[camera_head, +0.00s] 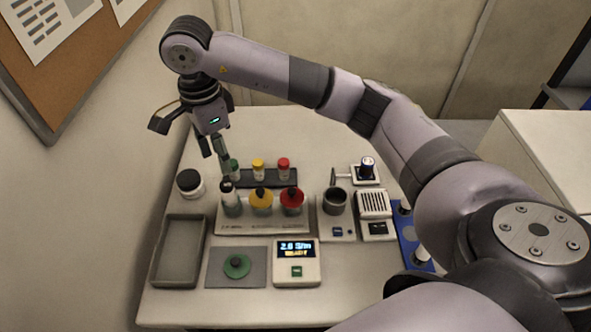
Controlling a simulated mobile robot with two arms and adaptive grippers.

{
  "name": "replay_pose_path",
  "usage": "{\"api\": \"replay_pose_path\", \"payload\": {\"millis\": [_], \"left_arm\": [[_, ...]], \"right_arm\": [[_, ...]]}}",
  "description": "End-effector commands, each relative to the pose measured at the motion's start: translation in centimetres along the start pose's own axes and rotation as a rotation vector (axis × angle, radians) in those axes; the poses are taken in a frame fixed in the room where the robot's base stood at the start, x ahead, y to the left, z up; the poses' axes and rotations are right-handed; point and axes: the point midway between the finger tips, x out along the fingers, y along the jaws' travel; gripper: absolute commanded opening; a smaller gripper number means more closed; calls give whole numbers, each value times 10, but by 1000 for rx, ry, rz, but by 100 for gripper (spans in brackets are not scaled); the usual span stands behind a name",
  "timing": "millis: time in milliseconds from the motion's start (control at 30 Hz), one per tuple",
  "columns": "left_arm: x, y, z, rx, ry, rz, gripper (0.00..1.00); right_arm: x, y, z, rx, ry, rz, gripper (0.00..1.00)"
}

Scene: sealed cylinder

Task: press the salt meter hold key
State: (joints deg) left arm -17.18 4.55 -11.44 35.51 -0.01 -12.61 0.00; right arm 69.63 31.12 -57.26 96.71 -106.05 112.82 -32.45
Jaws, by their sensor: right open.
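The salt meter (283,278) is a white box near the front middle of the table. Its lit display (296,249) shows a reading, about 2.0 S/m, with a yellow word below that looks like READY. A small green key (296,271) sits below the display, uncovered. My right gripper (214,152) is open, pointing down above the back left of the table. It is well behind and to the left of the meter, near the green-capped vial (234,168), and I cannot tell whether it touches it. My left gripper is not in view.
A cup device (335,230) and blue rack (409,236) are right.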

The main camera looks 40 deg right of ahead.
Motion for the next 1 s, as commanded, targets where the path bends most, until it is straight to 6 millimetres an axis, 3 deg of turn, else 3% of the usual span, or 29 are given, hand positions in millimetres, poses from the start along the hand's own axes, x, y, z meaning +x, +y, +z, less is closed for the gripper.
{"api": "replay_pose_path", "payload": {"millis": [200, 867, 1000], "left_arm": [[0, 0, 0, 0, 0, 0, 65], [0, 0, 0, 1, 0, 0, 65], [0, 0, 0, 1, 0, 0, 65]], "right_arm": [[0, 0, 0, 0, 0, 0, 45], [0, 0, 0, 0, 0, 0, 1], [0, 0, 0, 0, 0, 0, 0]]}}
